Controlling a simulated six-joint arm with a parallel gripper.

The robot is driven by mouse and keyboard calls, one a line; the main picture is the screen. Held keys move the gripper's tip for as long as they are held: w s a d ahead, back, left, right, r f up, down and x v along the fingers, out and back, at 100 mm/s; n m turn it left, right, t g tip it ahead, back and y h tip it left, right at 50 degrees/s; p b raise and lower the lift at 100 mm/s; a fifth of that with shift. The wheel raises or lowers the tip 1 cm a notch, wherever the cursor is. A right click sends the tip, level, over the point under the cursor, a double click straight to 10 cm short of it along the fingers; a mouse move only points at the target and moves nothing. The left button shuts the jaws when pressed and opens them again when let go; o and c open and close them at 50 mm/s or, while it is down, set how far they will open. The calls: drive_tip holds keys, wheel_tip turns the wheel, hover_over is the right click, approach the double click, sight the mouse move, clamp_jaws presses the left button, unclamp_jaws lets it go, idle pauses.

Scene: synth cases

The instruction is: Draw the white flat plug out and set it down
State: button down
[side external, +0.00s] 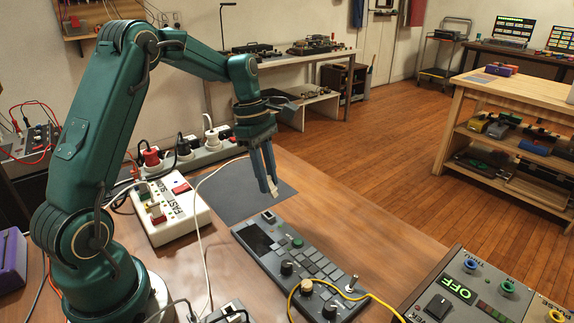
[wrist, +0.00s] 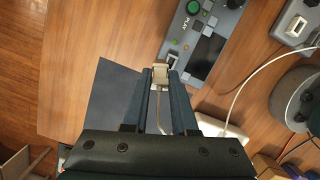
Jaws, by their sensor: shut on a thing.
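My gripper (side external: 273,190) is shut on the white flat plug (wrist: 160,74), which sits between its two fingertips in the wrist view. The plug also shows as a small pale piece at the fingertips in the side view (side external: 275,187). A thin cable runs from the plug back between the fingers. The plug is clear of any socket, over the table near the right edge of a dark grey mat (side external: 235,202). The mat also shows in the wrist view (wrist: 106,98). The exact height above the table is hard to tell.
A grey control panel (side external: 304,266) with knobs lies close in front of the gripper. A yellow cable and a device reading OFF (side external: 457,291) are at the right front. Most of the mat is bare.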

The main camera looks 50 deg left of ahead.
drive_tip(key=s+a+n+t, duration=0.1)
drive_tip(key=a+n+t, duration=0.1)
drive_tip(key=a+n, duration=0.1)
drive_tip(key=s+a+n+t+y, duration=0.1)
drive_tip(key=a+n+t, duration=0.1)
drive_tip(key=a+n, duration=0.2)
drive_tip(key=s+a+f+n+t+y, duration=0.1)
drive_tip(key=a+n+t, duration=0.1)
drive_tip(key=a+n, duration=0.2)
drive_tip(key=shift+s+a+n, duration=0.15)
drive_tip(key=shift+n, duration=1.45)
drive_tip(key=shift+s+a+f+t, duration=0.15)
drive_tip(key=shift+a+t, duration=0.2)
drive_tip(key=shift+t, duration=0.35)
drive_tip(key=shift+f, duration=2.9)
drive_tip(key=c, duration=0.6)
unclamp_jaws()
